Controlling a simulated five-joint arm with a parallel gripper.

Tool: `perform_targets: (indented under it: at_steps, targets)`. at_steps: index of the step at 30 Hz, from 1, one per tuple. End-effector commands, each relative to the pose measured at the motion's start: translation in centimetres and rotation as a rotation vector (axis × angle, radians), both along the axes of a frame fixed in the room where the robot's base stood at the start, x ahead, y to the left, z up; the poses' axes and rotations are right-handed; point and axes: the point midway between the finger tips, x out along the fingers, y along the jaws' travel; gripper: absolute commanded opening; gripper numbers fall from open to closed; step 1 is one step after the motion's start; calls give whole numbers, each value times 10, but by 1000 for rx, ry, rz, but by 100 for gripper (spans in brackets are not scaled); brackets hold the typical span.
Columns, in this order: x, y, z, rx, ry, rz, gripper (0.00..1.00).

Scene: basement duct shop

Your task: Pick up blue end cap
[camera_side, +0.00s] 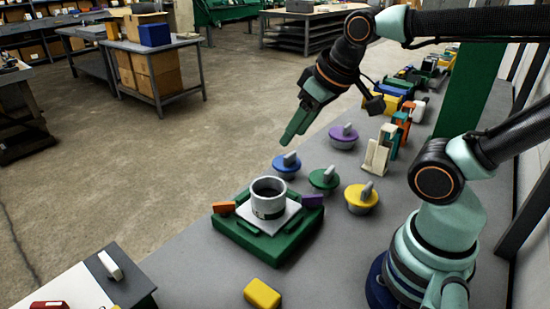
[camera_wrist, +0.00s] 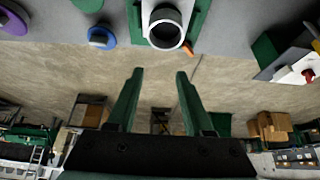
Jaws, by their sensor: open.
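The blue end cap (camera_side: 286,164) has a grey handle on top and sits on the grey bench, just behind the green fixture. In the wrist view, the blue end cap (camera_wrist: 101,38) is above and left of my fingertips, outside the space between them. My gripper (camera_side: 293,138) has green fingers and appears just above the cap in the side view. In the wrist view my gripper (camera_wrist: 160,72) is open, with nothing between the fingers.
Green (camera_side: 323,179), yellow (camera_side: 361,198) and purple (camera_side: 343,136) caps stand close by. A green fixture (camera_side: 290,248) holds a grey pipe (camera_side: 268,190) in front, with an orange block (camera_side: 223,207) at its left. A yellow block (camera_side: 262,294) lies at the front.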

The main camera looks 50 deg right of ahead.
Motion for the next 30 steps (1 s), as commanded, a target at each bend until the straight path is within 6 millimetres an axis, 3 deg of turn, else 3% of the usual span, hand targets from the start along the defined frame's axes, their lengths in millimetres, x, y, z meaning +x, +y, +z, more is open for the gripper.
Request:
perform_targets:
  at_steps: [5,14,24,30]
  targets:
    - [13,-12,4,46,46,-128,51]
    - [67,-63,1,209,189,-645,51]
    - [118,-140,-42,350,321,-1264,51]
    - [130,-174,-71,390,363,-1521,51]
